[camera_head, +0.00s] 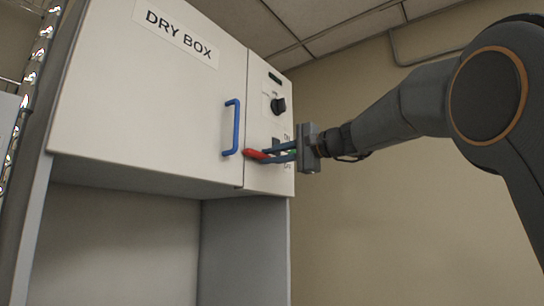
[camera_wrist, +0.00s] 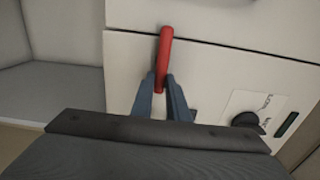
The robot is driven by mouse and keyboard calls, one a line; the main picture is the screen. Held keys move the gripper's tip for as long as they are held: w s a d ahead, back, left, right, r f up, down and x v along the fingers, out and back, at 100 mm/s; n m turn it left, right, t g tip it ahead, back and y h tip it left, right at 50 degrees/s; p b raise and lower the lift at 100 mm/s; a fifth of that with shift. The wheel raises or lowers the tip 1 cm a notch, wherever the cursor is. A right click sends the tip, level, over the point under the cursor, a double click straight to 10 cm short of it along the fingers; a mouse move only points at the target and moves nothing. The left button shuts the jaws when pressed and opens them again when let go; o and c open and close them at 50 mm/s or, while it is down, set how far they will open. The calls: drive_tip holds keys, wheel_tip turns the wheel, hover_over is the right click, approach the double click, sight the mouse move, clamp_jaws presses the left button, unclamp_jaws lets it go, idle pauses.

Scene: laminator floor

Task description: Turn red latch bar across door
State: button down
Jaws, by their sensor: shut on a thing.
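The red latch bar (camera_head: 257,154) sits on the front of the white dry box, low by the seam between the door (camera_head: 150,90) and the control panel. In the wrist view the red latch bar (camera_wrist: 164,58) crosses that seam, its free end over the door. My gripper (camera_head: 268,153) reaches in from the right, and its blue-grey fingers are shut on the bar. In the wrist view my gripper (camera_wrist: 163,88) has one finger on each side of the bar's near part. The bar's pivot end is hidden by the fingers.
A blue door handle (camera_head: 232,127) stands out from the door just left of the bar. A black knob (camera_head: 278,105) and a small display (camera_head: 275,79) are on the panel above. An open bay lies below the box. The wall at right is clear.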

drive_tip(key=shift+f, duration=0.1)
drive_tip(key=c, duration=1.7)
unclamp_jaws()
drive_tip(key=b+v, duration=0.2)
drive_tip(key=v, duration=0.5)
drive_tip(key=shift+s+d, duration=0.25)
drive_tip(key=shift+d, duration=0.1)
